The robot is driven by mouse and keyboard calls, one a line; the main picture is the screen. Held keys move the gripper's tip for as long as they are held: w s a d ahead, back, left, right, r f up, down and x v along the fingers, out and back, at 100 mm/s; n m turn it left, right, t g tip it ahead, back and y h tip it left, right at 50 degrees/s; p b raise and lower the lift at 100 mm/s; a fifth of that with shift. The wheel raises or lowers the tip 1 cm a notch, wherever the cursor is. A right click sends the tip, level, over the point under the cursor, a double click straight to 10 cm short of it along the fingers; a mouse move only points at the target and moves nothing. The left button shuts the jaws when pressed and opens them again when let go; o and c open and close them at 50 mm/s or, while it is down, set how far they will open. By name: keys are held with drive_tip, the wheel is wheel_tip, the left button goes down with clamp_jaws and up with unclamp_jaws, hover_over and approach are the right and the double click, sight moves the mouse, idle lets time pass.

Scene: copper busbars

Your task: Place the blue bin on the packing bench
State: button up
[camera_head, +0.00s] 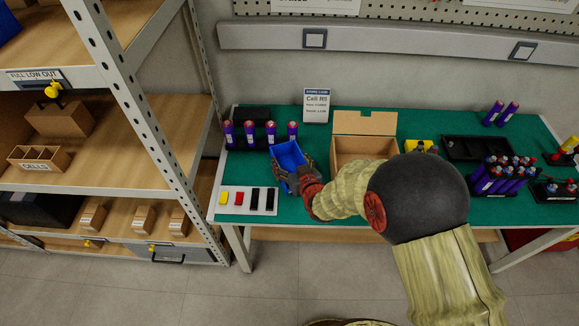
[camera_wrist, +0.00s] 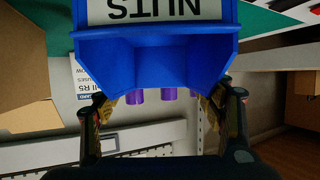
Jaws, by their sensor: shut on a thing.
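The blue bin (camera_head: 287,154) is over the left part of the packing bench (camera_head: 345,207), which has a green top. In the wrist view the bin (camera_wrist: 160,58) fills the top middle and shows a white NUTS label, upside down. My gripper (camera_head: 297,177) is shut on the bin, with one finger at each side of it in the wrist view (camera_wrist: 164,98). The bin looks low over the green top; I cannot tell if its base touches. My gripper hides part of its near side.
Purple cells (camera_head: 249,133) stand behind the bin. A tray with coloured pieces (camera_head: 249,199) lies in front-left. An open cardboard box (camera_head: 363,140) stands to its right, near my arm. A shelf rack (camera_head: 140,100) stands left of the bench. A black tray (camera_head: 478,148) is farther right.

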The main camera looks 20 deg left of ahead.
drive_tip(key=shift+f, duration=1.1)
drive_tip(key=shift+s+b, duration=0.1)
drive_tip(key=shift+b, duration=0.2)
drive_tip(key=shift+f, duration=0.2)
drive_tip(key=o, duration=1.2)
drive_tip(key=shift+c, duration=0.2)
drive_tip(key=shift+r, duration=0.2)
drive_tip(key=p+v, duration=0.3)
drive_tip(key=v, duration=0.9)
